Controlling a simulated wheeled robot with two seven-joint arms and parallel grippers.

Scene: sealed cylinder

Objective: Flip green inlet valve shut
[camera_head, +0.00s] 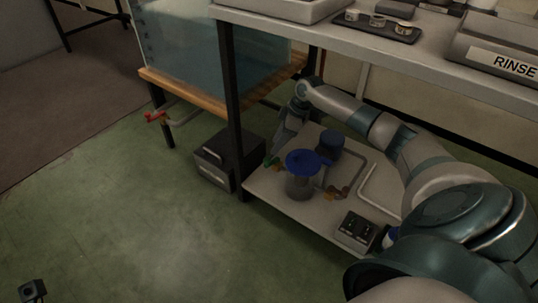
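A clear cylinder (299,187) with a blue lid (302,161) stands upright on the low shelf of the bench. A small green valve handle (272,161) shows at its left side, close to the shelf's left edge. An orange-brown fitting (334,191) shows on its right. My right arm reaches in from the right behind the cylinder. My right gripper (275,154) points down at the green handle, at or almost at it; contact and finger gap are too small to tell.
A blue-topped pump-like unit (331,142) stands behind the cylinder. A black control box (356,230) sits at the shelf's front right. A dark case (227,160) is on the floor beside the bench leg (231,100). A water tank (205,45) with a red-handled tap (154,117) stands left.

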